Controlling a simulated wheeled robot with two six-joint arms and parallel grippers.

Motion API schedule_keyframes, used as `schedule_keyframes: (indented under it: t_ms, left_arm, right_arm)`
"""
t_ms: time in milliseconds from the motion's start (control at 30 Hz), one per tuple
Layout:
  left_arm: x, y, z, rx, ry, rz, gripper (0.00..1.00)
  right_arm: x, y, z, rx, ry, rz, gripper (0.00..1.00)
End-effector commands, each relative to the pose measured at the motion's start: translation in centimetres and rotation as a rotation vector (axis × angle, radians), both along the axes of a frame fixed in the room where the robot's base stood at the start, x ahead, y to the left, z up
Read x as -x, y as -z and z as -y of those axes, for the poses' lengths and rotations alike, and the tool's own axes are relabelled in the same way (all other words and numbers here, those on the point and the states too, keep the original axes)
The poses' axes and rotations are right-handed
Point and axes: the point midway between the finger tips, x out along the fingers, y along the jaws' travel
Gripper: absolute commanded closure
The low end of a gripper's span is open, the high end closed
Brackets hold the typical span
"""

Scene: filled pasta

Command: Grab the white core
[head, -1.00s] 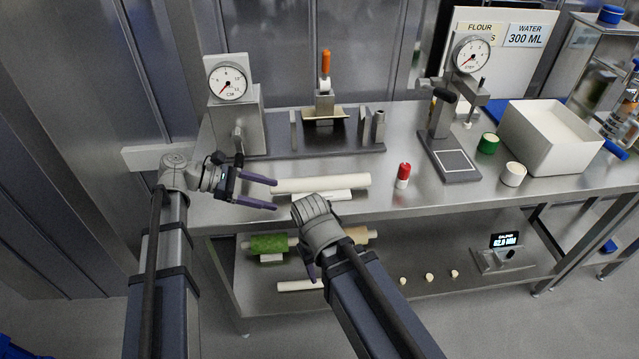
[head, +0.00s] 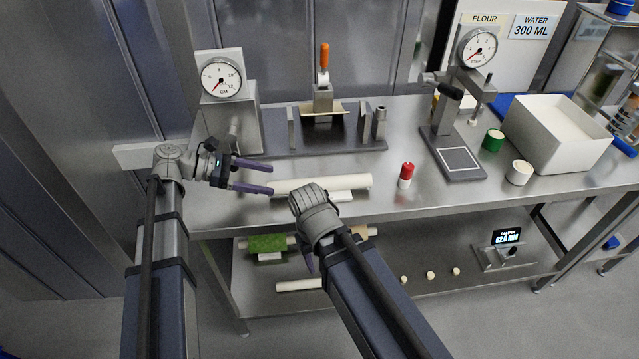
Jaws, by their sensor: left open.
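A long white core (head: 335,184) lies level near the front edge of the bench top, on a small white support. My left gripper (head: 270,179) is open at its left end, with its two purple fingers pointing right towards it. The fingertips are at or just short of the core's end; I cannot tell if they touch. A second white roll (head: 298,285) lies on the lower shelf. My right gripper (head: 309,263) hangs in front of the bench edge, pointing down. Its forearm hides most of it, and only one finger shows.
A green-wrapped roll (head: 266,243) lies on the lower shelf. A red-and-white cylinder (head: 405,175) stands right of the core. A dial stand (head: 228,100), a press with an orange handle (head: 323,90) and a white bin (head: 555,150) stand further back.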

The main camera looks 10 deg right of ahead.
Motion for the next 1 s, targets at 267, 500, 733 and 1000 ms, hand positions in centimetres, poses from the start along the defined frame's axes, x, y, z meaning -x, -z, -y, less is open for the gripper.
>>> schedule_keyframes:
  t_ms: [267,500,733,1000]
  left_arm:
    - [0.0,1.0,2.0,0.000,0.000,0.000,0.16]
    - [0.0,2.3,3.1,0.000,0.001,0.001,0.16]
    - [-0.1,3.9,5.9,0.000,0.002,0.000,0.16]
    - [-0.2,3.8,6.4,0.000,0.000,0.000,0.16]
  right_arm:
    - [0.0,1.0,0.0,0.000,0.000,0.000,0.50]
    - [0.0,2.3,0.0,0.000,0.000,0.000,0.50]
    - [0.0,3.9,0.0,0.000,-0.001,0.000,0.50]
    - [0.0,3.8,0.0,0.000,-0.001,0.000,0.50]
